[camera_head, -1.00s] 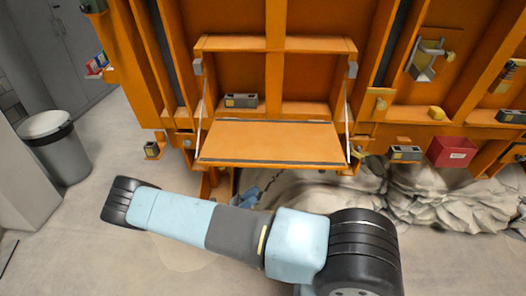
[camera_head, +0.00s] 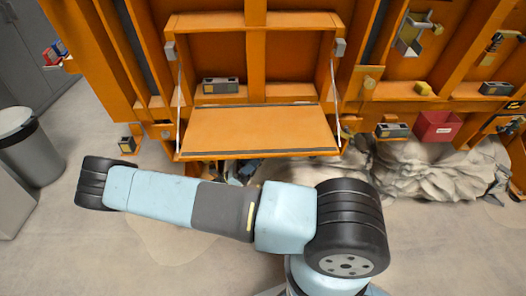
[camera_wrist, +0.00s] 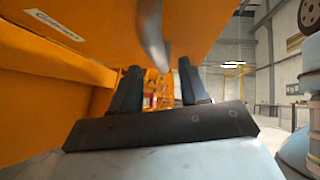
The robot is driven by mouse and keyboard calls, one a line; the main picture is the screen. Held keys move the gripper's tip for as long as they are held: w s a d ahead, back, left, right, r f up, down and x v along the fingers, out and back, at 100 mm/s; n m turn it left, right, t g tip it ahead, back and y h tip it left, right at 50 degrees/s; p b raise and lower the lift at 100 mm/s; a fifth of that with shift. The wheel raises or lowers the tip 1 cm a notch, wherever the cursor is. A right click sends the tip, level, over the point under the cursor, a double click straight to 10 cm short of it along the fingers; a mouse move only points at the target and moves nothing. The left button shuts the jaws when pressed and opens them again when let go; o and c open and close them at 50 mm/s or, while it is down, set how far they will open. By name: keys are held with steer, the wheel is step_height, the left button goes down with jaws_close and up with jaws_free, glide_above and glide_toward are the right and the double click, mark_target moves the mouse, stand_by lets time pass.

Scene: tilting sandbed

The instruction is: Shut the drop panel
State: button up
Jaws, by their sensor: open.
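The drop panel (camera_head: 255,130) is an orange flap in the head view. It hangs open, about level, from the lower edge of an orange frame, with a thin stay at each side. My gripper (camera_wrist: 160,88) shows in the wrist view with its two dark fingers apart and nothing held between them. Large orange surfaces lie above and left of the fingers; the upper one looks like the panel's underside. A grey curved strip (camera_wrist: 152,35) comes down close above the fingers. In the head view the gripper is mostly hidden below the panel; contact cannot be told.
A grey block (camera_head: 220,86) sits inside the opening behind the panel. A red box (camera_head: 437,126) and another grey block (camera_head: 392,130) are to the right. Pale rocky sand (camera_head: 430,170) lies below them. A bin (camera_head: 30,145) stands at the left on open floor.

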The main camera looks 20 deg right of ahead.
mark_target(258, 133)
steer(key=shift+x, duration=2.4)
steer(key=shift+c, duration=0.2)
jaws_close()
steer(key=shift+d, duration=0.1)
